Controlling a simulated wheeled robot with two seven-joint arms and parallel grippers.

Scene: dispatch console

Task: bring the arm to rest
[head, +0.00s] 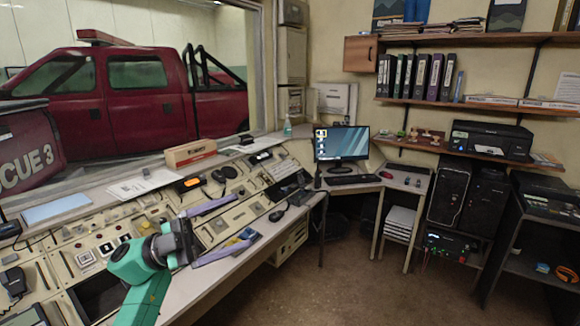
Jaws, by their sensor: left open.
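My left arm comes in from the bottom left in the head view, green with a dark wrist. My left gripper (222,228) is open, its two pale purple fingers spread apart over the sloped dispatch console (135,215). My right gripper is not in view.
A box (190,152), papers (143,184) and a bottle (287,127) stand along the console's back ledge. A monitor (342,143) stands in the corner. Shelves with binders (417,77), a printer (490,140) and computer towers (448,193) line the right. The floor (370,280) is clear.

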